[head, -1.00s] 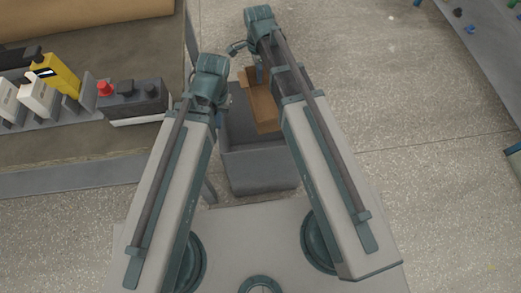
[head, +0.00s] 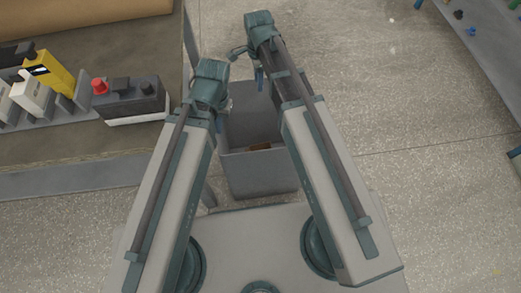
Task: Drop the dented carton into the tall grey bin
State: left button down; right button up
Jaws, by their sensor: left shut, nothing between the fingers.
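The brown carton (head: 260,147) lies low inside the tall grey bin (head: 262,176). Only a small brown part of it shows above the bin's near wall, so its dent cannot be seen. My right gripper (head: 252,68) is above the bin's far side, apart from the carton, with its fingers spread and nothing seen between them. My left gripper (head: 223,117) is shut and empty by the bin's left edge. My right arm hides part of the bin's right side.
A workbench (head: 75,148) on the left carries a dark battery with a red cap (head: 128,100), a yellow battery (head: 50,75) and white ones in a grey rack. A grey surface with small items (head: 492,40) is at the far right. The floor between is clear.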

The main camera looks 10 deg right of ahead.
jog(key=shift+r, duration=0.1)
notch_tip(320, 180, up, 14)
jog(key=p, duration=1.3)
jog(key=shift+p, duration=0.4)
jog(key=shift+f, duration=0.2)
jog(key=s+a+r+n+p, duration=0.1)
jog(key=s+r+n+p, duration=0.4)
jog(key=s+n, duration=0.3)
jog(key=s+a+r+n+h+p, duration=0.1)
jog(key=s+r+n+p, duration=0.5)
jog(key=n, duration=0.6)
jog(key=shift+s+a+r+n+p, duration=0.3)
jog(key=shift+s+a+r, duration=0.1)
jog(key=shift+s, duration=0.65)
